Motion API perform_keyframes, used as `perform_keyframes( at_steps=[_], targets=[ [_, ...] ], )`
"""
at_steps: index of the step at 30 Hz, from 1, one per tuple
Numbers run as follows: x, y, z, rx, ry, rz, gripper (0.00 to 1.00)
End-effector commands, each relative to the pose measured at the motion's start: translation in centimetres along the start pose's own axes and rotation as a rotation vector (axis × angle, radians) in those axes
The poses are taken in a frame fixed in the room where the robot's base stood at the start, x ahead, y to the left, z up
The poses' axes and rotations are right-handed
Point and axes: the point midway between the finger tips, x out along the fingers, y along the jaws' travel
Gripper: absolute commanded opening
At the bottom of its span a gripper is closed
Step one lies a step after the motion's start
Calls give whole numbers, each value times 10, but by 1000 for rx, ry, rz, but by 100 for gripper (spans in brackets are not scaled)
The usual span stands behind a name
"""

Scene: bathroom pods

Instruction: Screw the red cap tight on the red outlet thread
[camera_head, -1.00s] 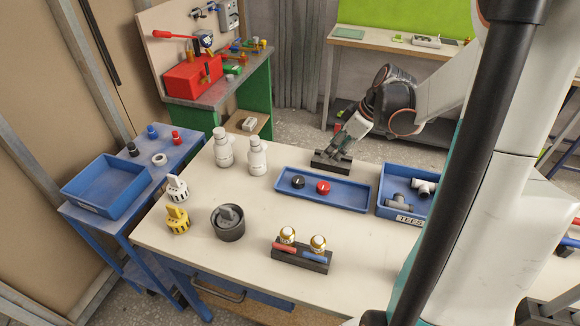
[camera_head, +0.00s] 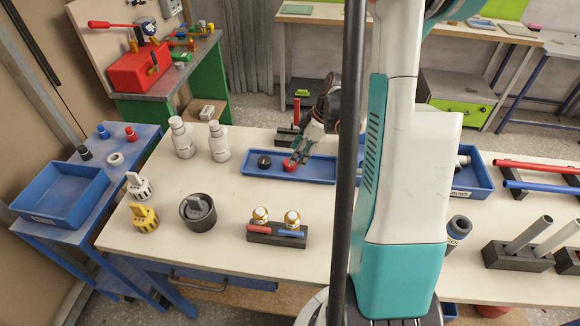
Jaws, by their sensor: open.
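A red cap (camera_head: 289,167) lies in the long blue tray (camera_head: 260,175), to the right of a black cap (camera_head: 264,162). My gripper (camera_head: 297,158) is open, tilted down, with its fingertips at the red cap. I cannot tell whether the fingers touch it. A dark block (camera_head: 286,137) stands just behind the tray, with a red upright piece (camera_head: 297,107) above it, partly behind my gripper. A dark holder (camera_head: 276,239) at the front carries two brass-topped fittings with a red bar (camera_head: 259,230) and a blue bar (camera_head: 292,234). I cannot tell which part is the red outlet thread.
Two white bottles (camera_head: 182,140) stand left of the tray. White and yellow plugs (camera_head: 143,219) and a dark round pot (camera_head: 198,212) stand at the left. My arm hides part of the right side. Pipes in dark blocks (camera_head: 517,256) stand at the far right. The table's middle is clear.

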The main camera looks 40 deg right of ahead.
Motion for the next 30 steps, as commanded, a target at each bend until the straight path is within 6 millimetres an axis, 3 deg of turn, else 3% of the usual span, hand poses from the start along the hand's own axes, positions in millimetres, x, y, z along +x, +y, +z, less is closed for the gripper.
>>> perform_keyframes(
  at_steps=[12,19,23,30],
  targets=[
    [50,3,-4,-1,0,1,46],
    [50,3,-4,-1,0,0,46],
    [50,3,-4,0,0,0,19],
    [50,3,-4,0,0,0,17]
  ],
)
